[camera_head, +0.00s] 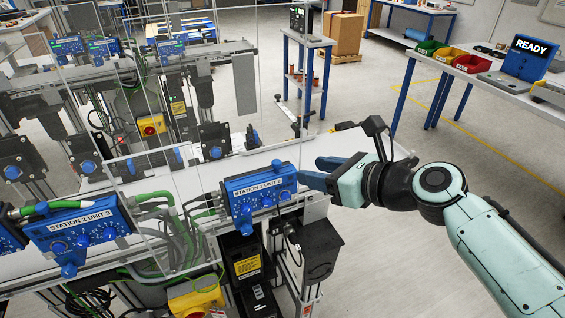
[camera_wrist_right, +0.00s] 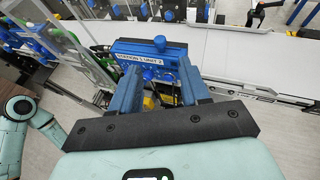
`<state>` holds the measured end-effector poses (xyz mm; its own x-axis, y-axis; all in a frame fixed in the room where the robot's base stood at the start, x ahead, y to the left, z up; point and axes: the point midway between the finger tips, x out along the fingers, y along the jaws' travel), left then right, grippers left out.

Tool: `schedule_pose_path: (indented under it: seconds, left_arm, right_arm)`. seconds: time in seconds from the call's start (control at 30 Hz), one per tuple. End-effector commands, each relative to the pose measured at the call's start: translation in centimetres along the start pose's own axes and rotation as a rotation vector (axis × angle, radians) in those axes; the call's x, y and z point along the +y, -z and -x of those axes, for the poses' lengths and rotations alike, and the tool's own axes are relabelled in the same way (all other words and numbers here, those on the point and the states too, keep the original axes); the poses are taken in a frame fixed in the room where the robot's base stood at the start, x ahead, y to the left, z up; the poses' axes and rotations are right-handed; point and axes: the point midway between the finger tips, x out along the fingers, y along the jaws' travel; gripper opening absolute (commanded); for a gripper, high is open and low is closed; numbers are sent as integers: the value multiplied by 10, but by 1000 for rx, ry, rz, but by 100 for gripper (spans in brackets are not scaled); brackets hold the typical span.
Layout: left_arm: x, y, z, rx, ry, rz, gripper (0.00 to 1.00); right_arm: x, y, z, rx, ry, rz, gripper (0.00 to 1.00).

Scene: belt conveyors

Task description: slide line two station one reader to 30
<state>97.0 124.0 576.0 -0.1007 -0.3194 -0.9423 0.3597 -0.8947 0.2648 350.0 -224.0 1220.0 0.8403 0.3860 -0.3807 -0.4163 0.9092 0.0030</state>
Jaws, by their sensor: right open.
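A blue unit (camera_head: 258,196) with a white label reading "STATION 1 UNIT 2" is mounted at the near conveyor's side, with blue knobs on its face. It also shows in the right wrist view (camera_wrist_right: 150,50), with a blue knob (camera_wrist_right: 149,75) below its label. I cannot read any scale or setting on it. My right gripper (camera_head: 311,172) is open and empty, just right of the unit in the head view. In the right wrist view its blue fingers (camera_wrist_right: 157,74) stand apart in front of the unit; contact is unclear. My left gripper is not in view.
A similar unit labelled "STATION 2 UNIT 3" (camera_head: 82,230) is at the left, with green cables (camera_head: 160,232). Clear guard panels rise beside the conveyor (camera_head: 330,145). A second line stands behind. A table (camera_head: 480,75) with bins and a "READY" screen (camera_head: 527,60) is at the right.

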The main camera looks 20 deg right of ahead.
Motion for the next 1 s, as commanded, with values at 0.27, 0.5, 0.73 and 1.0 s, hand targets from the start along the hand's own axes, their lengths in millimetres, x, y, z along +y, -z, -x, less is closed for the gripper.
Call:
schedule_pose_path:
  seconds: [0.27,0.5,0.73,1.0]
  left_arm:
    - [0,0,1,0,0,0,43]
    - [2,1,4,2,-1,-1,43]
    - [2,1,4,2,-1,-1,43]
    - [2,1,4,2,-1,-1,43]
  right_arm:
    - [0,1,-62,4,-3,1,46]
    - [0,0,-96,3,-1,2,46]
    - [0,1,-105,1,0,3,46]
    - [0,1,-105,1,1,3,23]
